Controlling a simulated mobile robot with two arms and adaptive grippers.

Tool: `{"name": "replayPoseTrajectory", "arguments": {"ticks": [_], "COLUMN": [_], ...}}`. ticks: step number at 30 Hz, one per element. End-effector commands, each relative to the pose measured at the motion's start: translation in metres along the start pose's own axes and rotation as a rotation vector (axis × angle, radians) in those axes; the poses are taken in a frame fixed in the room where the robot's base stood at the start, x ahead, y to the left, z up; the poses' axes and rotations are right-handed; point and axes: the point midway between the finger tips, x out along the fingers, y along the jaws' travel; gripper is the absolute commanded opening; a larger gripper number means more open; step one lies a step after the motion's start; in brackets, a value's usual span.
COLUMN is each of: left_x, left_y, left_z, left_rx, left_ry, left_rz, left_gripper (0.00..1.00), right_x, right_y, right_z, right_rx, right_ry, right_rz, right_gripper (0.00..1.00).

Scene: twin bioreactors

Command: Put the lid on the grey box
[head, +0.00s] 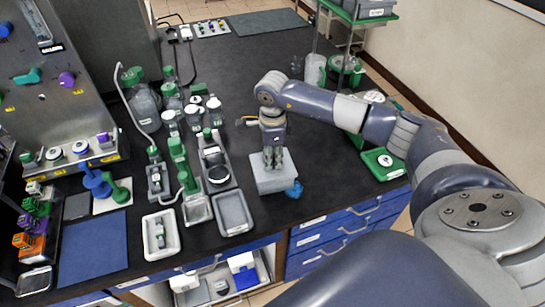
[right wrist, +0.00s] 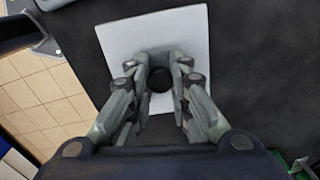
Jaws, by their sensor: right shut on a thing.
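My right gripper (head: 272,158) points down over the light grey box (head: 274,182) near the front of the dark bench. In the right wrist view a pale square lid (right wrist: 178,32) with a round black knob (right wrist: 160,104) lies below the gripper (right wrist: 162,92). The fingers are closed in around the knob. The fingers hide part of the lid. I cannot tell whether the lid rests fully on the box or is a little above it. My left gripper is not in view.
A grey tray (head: 233,214) and a white tray (head: 161,235) lie left of the box. A small blue thing (head: 294,190) touches or nearly touches its right side. Bottles (head: 145,107) and instruments crowd the left. A green tray (head: 384,163) lies right.

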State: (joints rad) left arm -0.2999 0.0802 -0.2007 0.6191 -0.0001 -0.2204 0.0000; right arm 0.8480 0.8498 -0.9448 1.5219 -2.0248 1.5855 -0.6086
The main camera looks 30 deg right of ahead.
Motion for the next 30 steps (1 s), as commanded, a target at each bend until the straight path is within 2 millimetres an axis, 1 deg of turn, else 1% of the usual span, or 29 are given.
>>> {"name": "replayPoseTrajectory", "arguments": {"ticks": [4, 16, 24, 30], "left_x": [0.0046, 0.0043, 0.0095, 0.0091], "left_y": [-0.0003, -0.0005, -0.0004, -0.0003], "left_z": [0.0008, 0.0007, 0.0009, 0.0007], "left_rx": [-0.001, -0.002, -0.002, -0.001], "left_ry": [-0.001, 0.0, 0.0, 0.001], "left_rz": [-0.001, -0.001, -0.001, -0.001], "left_gripper": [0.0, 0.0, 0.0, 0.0], "right_x": [0.0022, 0.0016, 0.004, 0.0031], "right_y": [-0.0002, -0.0001, -0.0002, -0.0001], "right_z": [-0.0002, -0.0003, -0.0003, -0.0003], "right_rx": [0.0, 0.0, 0.0, 0.0], "right_ry": [0.0, 0.0, 0.0, 0.0], "right_rz": [-0.001, -0.001, -0.001, 0.0], "right_gripper": [0.0, 0.0, 0.0, 0.0]}}
